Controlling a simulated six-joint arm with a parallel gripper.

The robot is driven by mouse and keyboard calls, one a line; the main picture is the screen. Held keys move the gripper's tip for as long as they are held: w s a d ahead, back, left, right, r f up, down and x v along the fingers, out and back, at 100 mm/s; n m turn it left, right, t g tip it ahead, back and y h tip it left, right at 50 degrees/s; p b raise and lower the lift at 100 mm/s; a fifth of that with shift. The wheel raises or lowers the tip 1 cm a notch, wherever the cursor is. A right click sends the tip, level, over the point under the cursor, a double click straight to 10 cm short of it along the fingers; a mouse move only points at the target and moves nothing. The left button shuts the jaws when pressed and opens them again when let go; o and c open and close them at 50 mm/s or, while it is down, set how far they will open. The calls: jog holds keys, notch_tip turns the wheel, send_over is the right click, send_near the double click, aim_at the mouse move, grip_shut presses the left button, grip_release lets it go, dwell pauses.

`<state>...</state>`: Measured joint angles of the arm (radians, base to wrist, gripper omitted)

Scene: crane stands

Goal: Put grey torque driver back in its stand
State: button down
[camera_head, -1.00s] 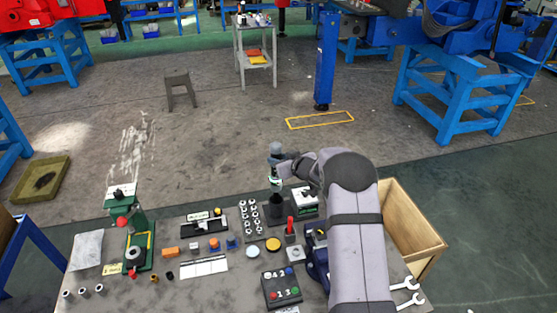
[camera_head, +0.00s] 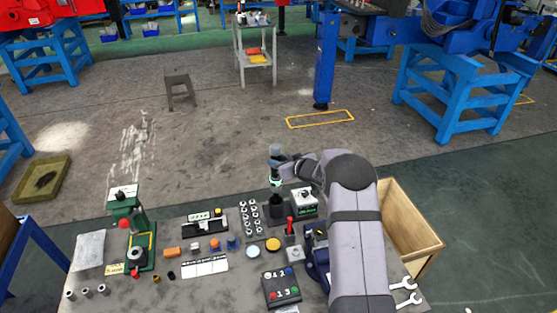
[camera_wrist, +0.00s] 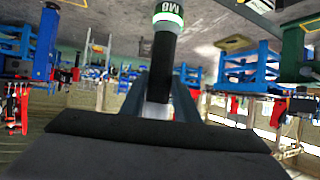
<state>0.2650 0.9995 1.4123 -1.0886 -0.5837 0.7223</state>
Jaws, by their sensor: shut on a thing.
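The grey torque driver (camera_head: 275,182) stands nearly upright at the back of the bench in the head view, with a grey upper end and a light band with green. My gripper (camera_head: 283,164) comes from the right and is shut on its upper part. A dark stand (camera_head: 275,212) is directly below the driver. The driver's lower end meets the stand in the picture; I cannot tell whether it is inside or just above. In the wrist view the driver (camera_wrist: 166,20) runs between the fingers, with a lettered white band and green ring; the stand is not recognisable there.
A boxed device (camera_head: 305,203) stands close right of the stand, and a socket tray (camera_head: 250,218) close left. A red-handled tool (camera_head: 289,226) is in front. A green press (camera_head: 130,225) is at the left. A wooden crate (camera_head: 415,230) adjoins the right side.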

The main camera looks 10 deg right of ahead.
jog(key=shift+w+d+r+n+y+p, duration=0.1)
jog(key=shift+r+n+y+p, duration=0.4)
jog(key=shift+p, duration=0.95)
jog(key=shift+d+f+n+g+y+p, duration=0.1)
jog(key=shift+f+n+g+y+p, duration=0.25)
jog(key=shift+n+y+p, duration=0.3)
jog(key=shift+f, duration=0.1)
dwell(0.5)
jog(key=shift+f+b, duration=3.7)
jog(key=shift+f, duration=0.85)
jog(key=c, duration=1.4)
grip_release()
jog(key=shift+r, duration=0.1)
jog(key=shift+o, duration=0.6)
jog(key=shift+s+f, duration=0.2)
jog(key=shift+f, duration=0.15)
jog(key=shift+r, duration=0.1)
